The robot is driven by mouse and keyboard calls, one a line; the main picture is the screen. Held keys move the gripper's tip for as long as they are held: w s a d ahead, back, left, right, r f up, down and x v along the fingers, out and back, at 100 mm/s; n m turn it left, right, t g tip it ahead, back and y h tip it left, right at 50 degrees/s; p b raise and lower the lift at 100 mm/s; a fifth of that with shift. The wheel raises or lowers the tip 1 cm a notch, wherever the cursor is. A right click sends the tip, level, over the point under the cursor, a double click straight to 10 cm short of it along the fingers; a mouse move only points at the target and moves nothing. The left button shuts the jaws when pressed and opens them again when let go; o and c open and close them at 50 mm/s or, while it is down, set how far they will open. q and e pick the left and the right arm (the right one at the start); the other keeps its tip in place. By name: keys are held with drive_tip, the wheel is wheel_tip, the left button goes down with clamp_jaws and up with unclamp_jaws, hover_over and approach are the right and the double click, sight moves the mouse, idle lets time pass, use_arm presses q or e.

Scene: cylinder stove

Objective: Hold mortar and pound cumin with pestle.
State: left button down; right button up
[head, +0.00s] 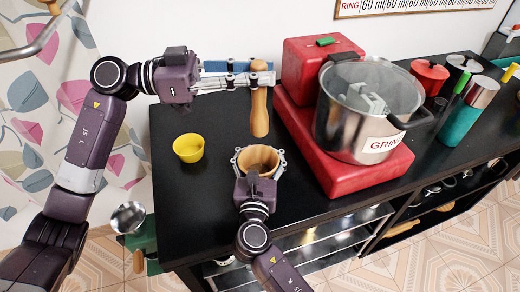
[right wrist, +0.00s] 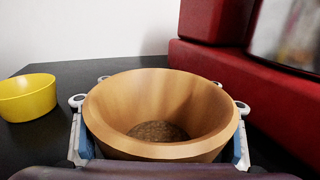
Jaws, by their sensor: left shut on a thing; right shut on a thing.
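The wooden mortar (head: 262,156) stands on the black counter. In the right wrist view the mortar (right wrist: 160,100) has brown cumin (right wrist: 158,131) at its bottom. My right gripper (head: 259,160) is shut around the mortar, with a finger on each side. My left gripper (head: 262,80) is shut on the upper part of the wooden pestle (head: 260,112). The pestle hangs upright, thick end down, above and behind the mortar in the head view. It does not show in the right wrist view.
A yellow bowl (head: 188,148) stands left of the mortar. A red grinder base (head: 355,172) with a large steel pot (head: 350,115) stands to the right. Bottles and jars, including a teal bottle (head: 462,120), are farther right. The counter's front edge is close to my right arm.

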sight(258, 102)
use_arm(q)
drive_tip(key=shift+a+f, duration=0.1)
drive_tip(key=shift+f, duration=2.3)
wheel_tip(258, 102, down, 11)
drive_tip(key=shift+r, duration=0.1)
wheel_tip(258, 102, up, 9)
drive_tip(key=shift+r, duration=0.15)
wheel_tip(258, 102, down, 9)
drive_tip(key=shift+f, duration=0.1)
wheel_tip(258, 102, up, 9)
